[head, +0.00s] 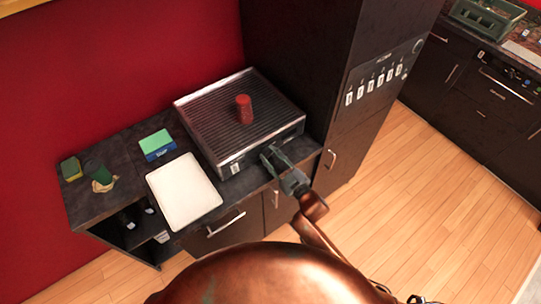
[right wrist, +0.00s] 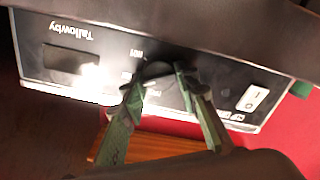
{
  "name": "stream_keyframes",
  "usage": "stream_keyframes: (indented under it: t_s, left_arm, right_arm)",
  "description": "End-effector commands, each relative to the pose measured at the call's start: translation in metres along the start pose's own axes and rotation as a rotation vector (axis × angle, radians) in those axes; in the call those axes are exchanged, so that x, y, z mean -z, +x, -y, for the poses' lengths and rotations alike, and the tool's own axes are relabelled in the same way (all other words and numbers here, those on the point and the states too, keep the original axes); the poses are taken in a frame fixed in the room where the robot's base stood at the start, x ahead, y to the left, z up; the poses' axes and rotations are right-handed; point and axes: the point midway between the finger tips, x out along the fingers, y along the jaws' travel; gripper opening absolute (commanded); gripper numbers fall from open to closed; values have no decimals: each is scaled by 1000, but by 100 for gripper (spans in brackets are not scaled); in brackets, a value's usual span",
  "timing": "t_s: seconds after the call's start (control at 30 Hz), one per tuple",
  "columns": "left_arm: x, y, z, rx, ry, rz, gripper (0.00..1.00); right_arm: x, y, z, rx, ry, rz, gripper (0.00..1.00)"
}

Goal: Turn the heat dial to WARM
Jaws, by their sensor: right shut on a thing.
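The warming appliance (head: 239,120) has a ridged top and stands on the dark counter. Its front panel (right wrist: 75,40) fills the right wrist view, upside down, with the name "Tallowby". The dark round heat dial (right wrist: 154,70) is on this panel. My right gripper (right wrist: 158,82) has one green finger on each side of the dial and is shut on it. In the head view my right gripper (head: 272,160) is at the appliance's front. Small labels surround the dial; fingers hide part of it, so I cannot tell which mark it points to. My left gripper is not in view.
A white rocker switch (right wrist: 252,98) is on the same panel, right of the dial in the wrist view. A red cylinder (head: 244,109) stands on the ridged top. A white tray (head: 184,191) lies left of the appliance. A tall dark cabinet (head: 335,130) rises close on the right.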

Motion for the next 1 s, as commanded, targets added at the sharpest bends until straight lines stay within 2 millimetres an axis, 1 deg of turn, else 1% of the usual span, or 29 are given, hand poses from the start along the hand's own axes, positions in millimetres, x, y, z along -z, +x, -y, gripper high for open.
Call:
stream_keyframes:
  t_s: [0.47, 0.5, 0.73, 1.0]
  left_arm:
    - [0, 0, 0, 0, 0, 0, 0]
    - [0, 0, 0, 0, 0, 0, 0]
    - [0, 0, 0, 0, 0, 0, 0]
    - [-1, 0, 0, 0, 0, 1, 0]
  right_arm:
    - [1, 0, 1, 1, -13, -3, 4]
    - [1, 0, 1, 1, -13, -3, 30]
    - [1, 0, 1, 1, -13, -2, 46]
    - [0, 0, 0, 0, -13, -1, 46]
